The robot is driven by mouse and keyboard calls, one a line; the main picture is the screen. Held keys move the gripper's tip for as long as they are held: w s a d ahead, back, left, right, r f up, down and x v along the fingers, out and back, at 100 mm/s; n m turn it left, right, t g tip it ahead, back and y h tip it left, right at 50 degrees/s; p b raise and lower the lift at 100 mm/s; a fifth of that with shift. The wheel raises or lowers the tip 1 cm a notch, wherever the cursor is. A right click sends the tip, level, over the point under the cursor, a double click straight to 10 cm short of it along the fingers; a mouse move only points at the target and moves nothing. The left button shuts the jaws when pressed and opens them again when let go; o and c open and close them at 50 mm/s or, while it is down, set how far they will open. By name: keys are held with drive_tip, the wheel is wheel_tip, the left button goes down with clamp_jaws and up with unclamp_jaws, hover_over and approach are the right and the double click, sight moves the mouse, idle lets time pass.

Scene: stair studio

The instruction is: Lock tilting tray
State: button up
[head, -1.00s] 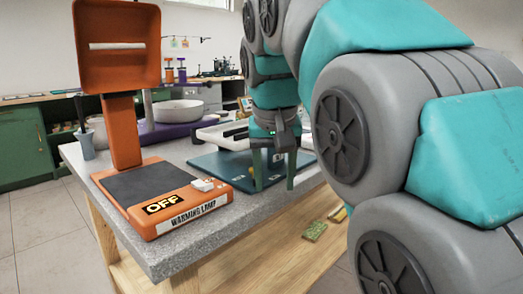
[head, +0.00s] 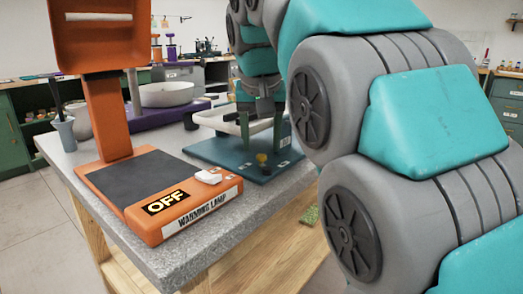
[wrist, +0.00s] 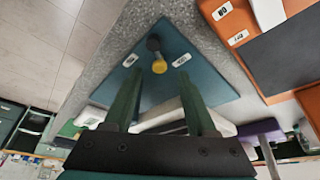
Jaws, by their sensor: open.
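The tilting tray shows in the head view as a white tray (head: 222,117) behind a teal base plate (head: 212,151) on the grey counter. A small yellow knob (head: 262,158) on a dark stem stands near the plate's front edge, between white labels. In the wrist view the yellow knob (wrist: 158,66) and the teal plate (wrist: 195,88) lie beyond my fingers. My gripper (head: 260,150) is open and empty, pointing down over the plate behind the knob. In the wrist view my gripper (wrist: 161,76) has the knob between its fingers' lines, apart from them.
An orange warming lamp (head: 108,120) marked OFF stands left of the plate. A white bowl (head: 168,94) on a purple stand is behind, and a grey cup (head: 65,131) at the left. The counter's front edge is close to the plate.

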sight(264, 164)
drive_tip(key=shift+x, duration=1.35)
clamp_jaws()
